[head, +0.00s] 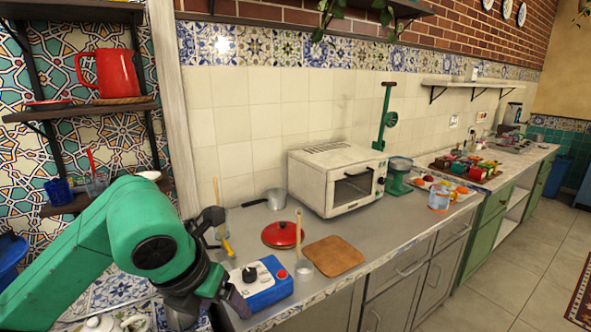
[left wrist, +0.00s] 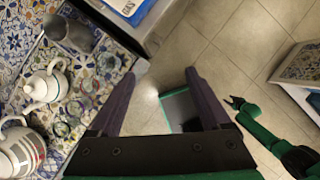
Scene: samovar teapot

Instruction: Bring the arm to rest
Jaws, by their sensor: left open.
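My left arm comes in from the left in the head view, and its left gripper (head: 232,300) hangs near the counter's front left corner, beside the blue control box. In the left wrist view the left gripper (left wrist: 160,78) is open, its two dark fingers spread with nothing between them and floor below. My right gripper (left wrist: 237,103) shows small and low at the right of the left wrist view; whether it is open is too small to tell. A white teapot (left wrist: 45,84) stands on the tiled surface, apart from the left gripper.
A round patterned vessel (left wrist: 20,152) and a grey cup (left wrist: 68,33) share the tiled surface. The blue control box (head: 262,286), red lid (head: 282,234), cutting board (head: 334,256) and toaster oven (head: 335,180) occupy the counter. A shelf with a red pitcher (head: 112,72) is at left. Open floor (head: 510,285) lies right.

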